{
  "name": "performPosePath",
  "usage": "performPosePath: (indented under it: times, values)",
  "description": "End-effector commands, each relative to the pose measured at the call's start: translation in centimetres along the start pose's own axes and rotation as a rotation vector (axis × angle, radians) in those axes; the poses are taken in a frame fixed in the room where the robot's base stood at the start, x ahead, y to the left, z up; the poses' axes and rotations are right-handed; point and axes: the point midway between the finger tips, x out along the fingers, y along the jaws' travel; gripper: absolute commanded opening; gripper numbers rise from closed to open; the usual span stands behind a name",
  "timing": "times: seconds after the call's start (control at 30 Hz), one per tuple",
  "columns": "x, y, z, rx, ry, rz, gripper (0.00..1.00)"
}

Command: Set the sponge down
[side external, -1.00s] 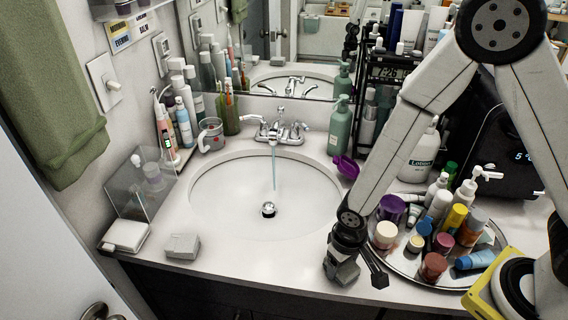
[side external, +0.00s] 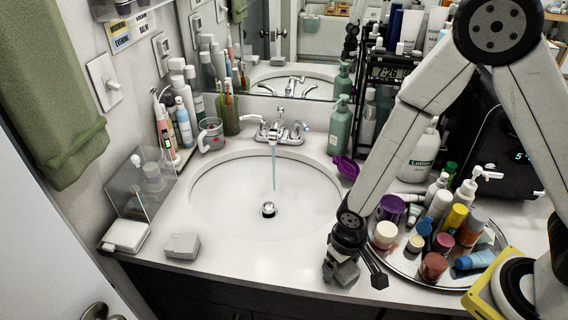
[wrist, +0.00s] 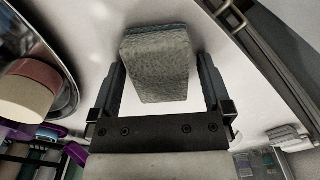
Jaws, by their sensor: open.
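The grey, block-shaped sponge (side external: 346,273) is at the front edge of the counter, just right of the sink bowl. In the wrist view the sponge (wrist: 158,68) stands between my two fingers, with a gap visible on each side. My gripper (side external: 355,270) points down around it and is open; it also shows in the wrist view (wrist: 163,75). The sponge appears to rest on the white counter, but its underside is hidden.
A round tray (side external: 405,264) crowded with bottles and jars is close on the right. The sink (side external: 235,215) lies to the left with its tap (side external: 278,128) running. A small grey block (side external: 182,246) sits at the front left. The counter's front edge is close.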

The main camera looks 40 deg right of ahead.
Motion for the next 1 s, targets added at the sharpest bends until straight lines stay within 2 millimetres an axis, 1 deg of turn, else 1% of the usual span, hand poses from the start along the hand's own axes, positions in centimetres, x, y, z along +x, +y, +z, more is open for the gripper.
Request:
performPosePath:
  times: [0.17, 0.37, 1.0]
  values:
    - [-0.9, 0.0, -0.1, 0.000, 0.002, -0.001, 1.00]
    - [-2.6, 0.0, 0.0, 0.000, 0.002, -0.001, 1.00]
    - [-9.3, 0.0, -0.1, 0.000, 0.003, -0.001, 1.00]
